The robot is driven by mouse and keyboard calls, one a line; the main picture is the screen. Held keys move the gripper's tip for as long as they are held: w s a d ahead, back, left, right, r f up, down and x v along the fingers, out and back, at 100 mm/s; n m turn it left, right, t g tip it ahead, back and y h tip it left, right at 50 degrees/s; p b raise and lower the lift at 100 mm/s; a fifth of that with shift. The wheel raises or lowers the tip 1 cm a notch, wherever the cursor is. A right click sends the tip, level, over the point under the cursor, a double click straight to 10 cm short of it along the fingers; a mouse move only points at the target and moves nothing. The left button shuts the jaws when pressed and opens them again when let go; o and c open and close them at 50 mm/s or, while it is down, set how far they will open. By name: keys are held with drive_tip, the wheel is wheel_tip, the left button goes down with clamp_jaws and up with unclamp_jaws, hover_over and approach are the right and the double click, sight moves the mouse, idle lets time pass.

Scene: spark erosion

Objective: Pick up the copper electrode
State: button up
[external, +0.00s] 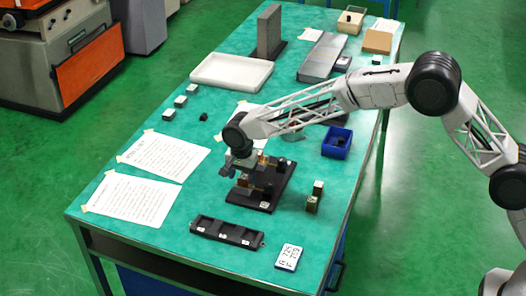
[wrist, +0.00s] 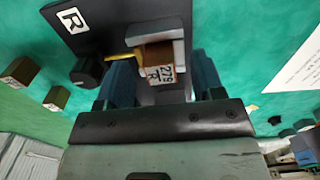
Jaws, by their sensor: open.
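A copper-coloured block, the electrode (wrist: 158,54), shows in the wrist view in a grey holder with a white label reading 279 R. It sits by a black plate (wrist: 88,22) marked R. In the external view the black plate (external: 277,190) lies on the green table, with copper-coloured parts at it partly hidden by my gripper (external: 240,168). My gripper is low over the plate's left side. In the wrist view its two blue fingers (wrist: 163,84) are apart, with the labelled block between and just beyond them. Whether they touch it I cannot tell.
Two small blocks (external: 313,198) stand right of the plate. A slotted black tray (external: 227,232) and a white number card (external: 289,257) lie in front. A blue bin (external: 337,143) stands behind right. Paper sheets (external: 130,197) lie left. A white tray (external: 232,72) is farther back.

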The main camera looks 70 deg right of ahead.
drive_tip(key=shift+f, duration=0.7)
drive_tip(key=shift+c, duration=0.2)
clamp_jaws()
